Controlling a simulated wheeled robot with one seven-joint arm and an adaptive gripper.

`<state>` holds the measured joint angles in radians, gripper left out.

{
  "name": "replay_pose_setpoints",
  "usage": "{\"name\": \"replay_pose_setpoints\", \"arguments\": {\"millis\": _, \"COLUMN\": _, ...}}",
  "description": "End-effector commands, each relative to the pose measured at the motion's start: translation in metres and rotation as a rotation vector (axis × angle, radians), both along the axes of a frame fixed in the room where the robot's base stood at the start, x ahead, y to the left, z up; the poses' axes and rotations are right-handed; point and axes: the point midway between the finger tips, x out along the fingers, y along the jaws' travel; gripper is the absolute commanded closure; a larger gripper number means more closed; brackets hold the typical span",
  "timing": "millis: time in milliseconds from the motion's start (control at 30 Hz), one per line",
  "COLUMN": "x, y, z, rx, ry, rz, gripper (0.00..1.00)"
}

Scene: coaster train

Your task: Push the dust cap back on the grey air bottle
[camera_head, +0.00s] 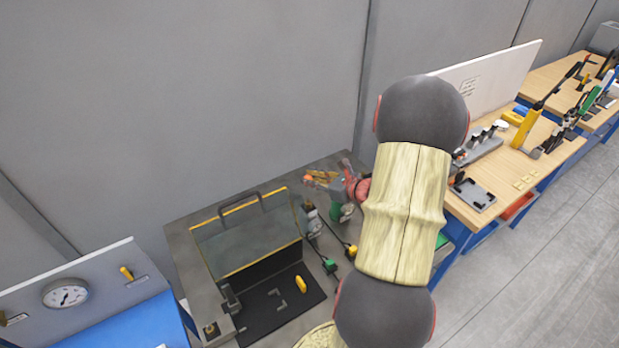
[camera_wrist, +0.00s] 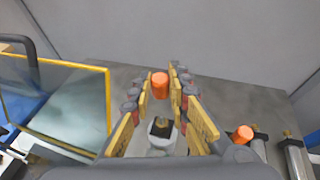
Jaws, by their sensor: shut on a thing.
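My gripper (camera_wrist: 161,84) is shut on an orange dust cap (camera_wrist: 160,87), held between the yellow-padded fingertips. In the head view the cap (camera_head: 309,178) shows at the tips of my gripper (camera_head: 318,177), above the bench. A pale grey bottle (camera_wrist: 160,143) with a dark and brass top shows between the fingers in the wrist view, uncapped. The held cap appears apart from it. In the head view a grey bottle (camera_head: 311,222) stands below the gripper; my arm hides part of the area.
Two more bottles stand right in the wrist view, one with an orange cap (camera_wrist: 243,133), one with a brass top (camera_wrist: 291,143). A yellow-framed clear shield (camera_head: 245,235) stands left. A green bottle (camera_head: 341,212) and green-yellow connectors (camera_head: 329,265) are close by.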

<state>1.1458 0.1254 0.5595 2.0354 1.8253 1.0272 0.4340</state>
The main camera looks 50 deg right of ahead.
Motion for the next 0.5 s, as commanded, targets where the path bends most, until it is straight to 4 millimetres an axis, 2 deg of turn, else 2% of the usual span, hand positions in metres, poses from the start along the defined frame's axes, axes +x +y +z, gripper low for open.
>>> {"name": "replay_pose_setpoints", "arguments": {"millis": 233, "x": -0.001, "y": -0.001, "z": 0.001, "rx": 0.004, "ry": -0.002, "rz": 0.025, "gripper": 0.96}}
{"name": "replay_pose_setpoints", "arguments": {"millis": 500, "x": -0.001, "y": 0.0, "z": -0.019, "rx": 0.005, "ry": -0.002, "rz": 0.027, "gripper": 0.96}}
